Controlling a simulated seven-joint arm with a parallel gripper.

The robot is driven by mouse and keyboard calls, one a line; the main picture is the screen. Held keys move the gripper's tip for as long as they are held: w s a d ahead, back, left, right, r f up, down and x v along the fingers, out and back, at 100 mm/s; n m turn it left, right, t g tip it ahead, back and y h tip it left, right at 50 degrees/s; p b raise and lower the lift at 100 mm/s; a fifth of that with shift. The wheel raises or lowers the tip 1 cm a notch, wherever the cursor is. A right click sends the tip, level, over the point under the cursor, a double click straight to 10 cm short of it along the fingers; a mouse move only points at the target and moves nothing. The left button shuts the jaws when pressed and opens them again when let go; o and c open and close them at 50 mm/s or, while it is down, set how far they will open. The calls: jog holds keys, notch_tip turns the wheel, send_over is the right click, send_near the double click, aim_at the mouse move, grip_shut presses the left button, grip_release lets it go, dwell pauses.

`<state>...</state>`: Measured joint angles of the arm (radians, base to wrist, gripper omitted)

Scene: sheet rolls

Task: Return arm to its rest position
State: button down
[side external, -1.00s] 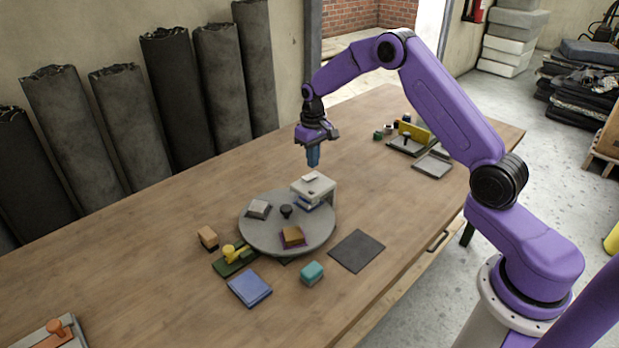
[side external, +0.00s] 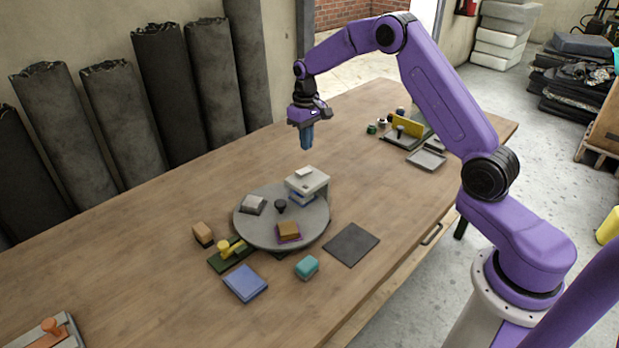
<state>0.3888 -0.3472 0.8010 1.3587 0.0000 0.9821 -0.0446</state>
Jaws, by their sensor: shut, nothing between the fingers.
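My gripper (side external: 306,140) hangs above the wooden table, pointing down. Its blue fingers are together with nothing between them. It is a little above and behind the white raised block (side external: 308,180) on the round grey turntable (side external: 262,237), apart from it. My purple arm reaches in from the right, bent high at the elbow.
The turntable also bears a grey block (side external: 252,204), a black knob (side external: 281,205) and a tan block (side external: 288,229). A teal block (side external: 307,267), a blue pad (side external: 245,283) and a dark mat (side external: 351,244) lie in front. The left tabletop is mostly clear.

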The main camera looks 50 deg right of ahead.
jog(key=s+a+r+n, duration=0.3)
jog(key=s+a+r, duration=0.1)
jog(key=s+a, duration=0.45)
jog(key=s+a+r+n, duration=0.3)
jog(key=s+a+r, duration=0.2)
jog(key=s+a, duration=0.3)
jog(key=s+d+n, duration=0.2)
jog(key=s+n, duration=0.1)
jog(key=s, duration=1)
jog(key=s+d+n, duration=0.2)
jog(key=s+n, duration=0.1)
jog(key=s, duration=1)
jog(key=shift+r+n, duration=0.15)
jog(key=shift+n, duration=0.15)
